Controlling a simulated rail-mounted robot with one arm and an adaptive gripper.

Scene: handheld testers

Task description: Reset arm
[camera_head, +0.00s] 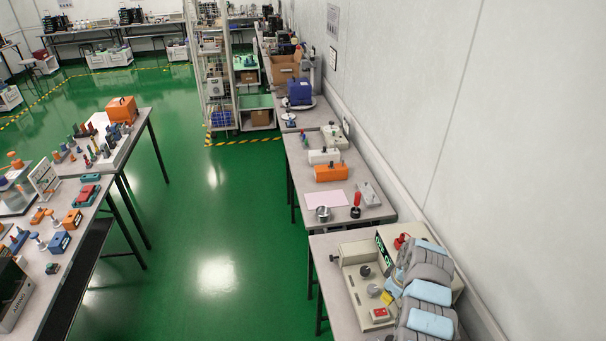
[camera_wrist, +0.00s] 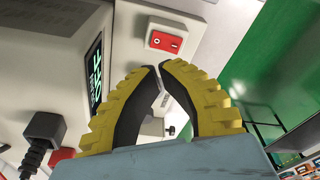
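My arm, grey with light blue covers, is folded at the lower right of the head view, over a beige bench instrument (camera_head: 352,283). My gripper shows as a small yellow patch beside the instrument's knobs; its fingers are mostly hidden there. In the wrist view my gripper (camera_wrist: 159,66) has yellow ridged fingers with black inner sides. Their tips meet or nearly meet, with nothing visible held between them. The beige instrument (camera_wrist: 40,50) fills the left of that view, with its lit green display (camera_wrist: 94,72) and red switch (camera_wrist: 165,42) close by.
A black plug (camera_wrist: 42,135) sticks out from the instrument. A crowded table (camera_head: 105,190) is at left. The green aisle floor (camera_head: 200,225) is clear.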

